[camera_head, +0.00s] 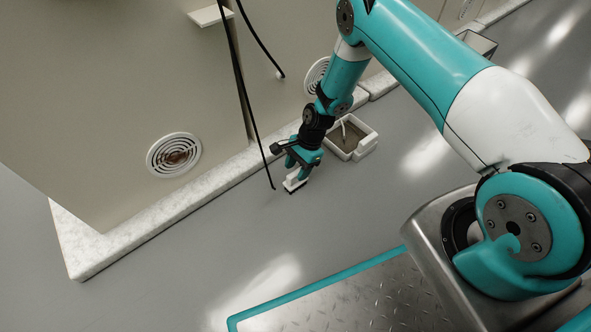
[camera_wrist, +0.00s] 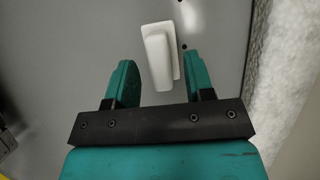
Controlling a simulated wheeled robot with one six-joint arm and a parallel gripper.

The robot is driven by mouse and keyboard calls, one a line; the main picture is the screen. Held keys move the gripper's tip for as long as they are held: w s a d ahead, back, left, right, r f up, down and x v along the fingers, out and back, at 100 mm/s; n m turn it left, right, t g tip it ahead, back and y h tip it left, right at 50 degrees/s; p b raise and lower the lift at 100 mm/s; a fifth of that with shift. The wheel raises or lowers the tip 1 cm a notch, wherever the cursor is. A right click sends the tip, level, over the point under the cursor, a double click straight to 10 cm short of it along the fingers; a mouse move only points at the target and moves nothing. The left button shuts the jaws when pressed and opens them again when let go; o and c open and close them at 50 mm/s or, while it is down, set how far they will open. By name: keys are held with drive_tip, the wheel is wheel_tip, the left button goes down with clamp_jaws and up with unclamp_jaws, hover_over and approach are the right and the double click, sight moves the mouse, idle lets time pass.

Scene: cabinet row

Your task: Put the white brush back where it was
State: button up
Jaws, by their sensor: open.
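The white brush (camera_head: 293,184) is at floor level in front of the cabinet plinth, with a dark strip along its lower edge. In the wrist view the brush (camera_wrist: 157,58) shows as a white block with a raised handle, between the two teal fingers. My gripper (camera_head: 299,168) points down right at the brush; in the wrist view my gripper (camera_wrist: 161,68) is open, with a gap on each side of the handle. Whether a finger touches the brush cannot be told.
A white open box (camera_head: 366,147) with a brownish inside and a pale stick in it stands on the floor beside my wrist. The pale marble plinth (camera_head: 150,222) runs along the cabinets. Black cables (camera_head: 243,95) hang near my gripper. The grey floor (camera_head: 200,270) in front is clear.

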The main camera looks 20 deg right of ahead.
wheel_tip(320, 180, up, 22)
drive_tip(key=w+f+n+p, duration=0.1)
drive_tip(key=w+n+p, duration=0.1)
drive_tip(key=n+p, duration=0.25)
drive_tip(key=s+a+r+n, duration=0.2)
drive_tip(key=s+r+n, duration=0.1)
drive_tip(key=r, duration=0.5)
drive_tip(key=s+a+r+n, duration=0.2)
drive_tip(key=s+r+n, duration=0.1)
drive_tip(key=r, duration=0.5)
drive_tip(key=s+r+n, duration=0.5)
drive_tip(key=s+r, duration=0.1)
drive_tip(key=s, duration=0.4)
drive_tip(key=s+a+r+n+t, duration=0.1)
drive_tip(key=s+r+n, duration=0.5)
drive_tip(key=s, duration=0.5)
drive_tip(key=shift+r, duration=0.7)
